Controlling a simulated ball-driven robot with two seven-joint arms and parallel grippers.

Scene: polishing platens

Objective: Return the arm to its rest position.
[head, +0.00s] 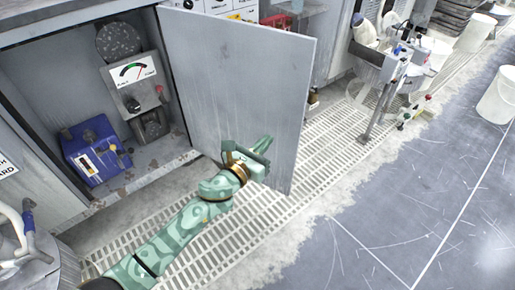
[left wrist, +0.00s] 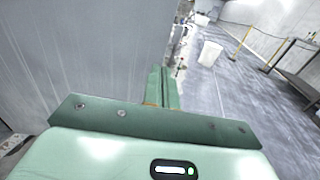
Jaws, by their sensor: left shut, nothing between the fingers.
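My left arm, green with pale markings, reaches in from the lower left in the head view. Its gripper (head: 264,146) is shut and empty, in front of the open grey cabinet door (head: 245,75), near the door's lower part. In the left wrist view the shut fingers (left wrist: 162,88) show beside the grey door panel (left wrist: 85,55). I cannot tell whether the gripper touches the door. My right gripper is in neither view.
The open cabinet holds a blue box (head: 97,150) and a gauge panel (head: 134,72). A slotted floor grating (head: 325,140) runs below the door. A machine on a stand (head: 385,75) and a white bucket (head: 497,98) stand to the right. The grey floor (head: 400,200) at right is clear.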

